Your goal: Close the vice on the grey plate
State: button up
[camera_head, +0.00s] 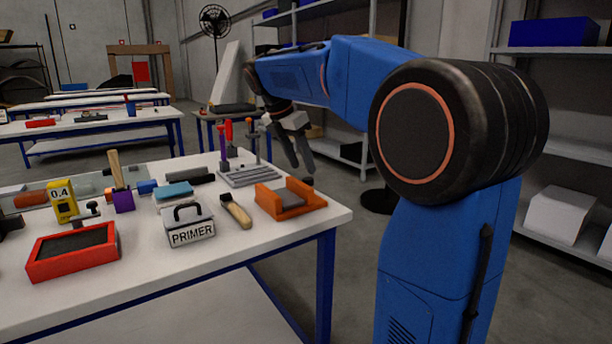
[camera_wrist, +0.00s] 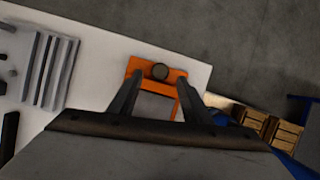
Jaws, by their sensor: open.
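The orange vice (camera_head: 316,199) sits near the right front corner of the white table. The grey plate (camera_head: 288,199) lies flat between its two orange jaws. A dark round knob (camera_head: 308,181) is at the vice's far end. My gripper (camera_head: 302,165) is above the vice, pointing down, open and empty. In the wrist view, the fingertips (camera_wrist: 160,76) are on either side of the knob (camera_wrist: 161,71). The plate (camera_wrist: 154,106) shows between the fingers, and the orange vice (camera_wrist: 178,77) is partly hidden by them. I cannot tell how far above the knob the fingertips are.
A grey slotted rack (camera_head: 248,177) with upright tools stands behind the vice. A brush (camera_head: 236,211) and the PRIMER box (camera_head: 190,229) are to its left. A red tray (camera_head: 73,252) lies further left. The table edge is close on the vice's right.

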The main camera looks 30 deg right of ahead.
aim_at(308, 178)
jog(key=shift+x, duration=2.5)
jog(key=shift+c, duration=0.6)
jog(key=c, duration=0.9)
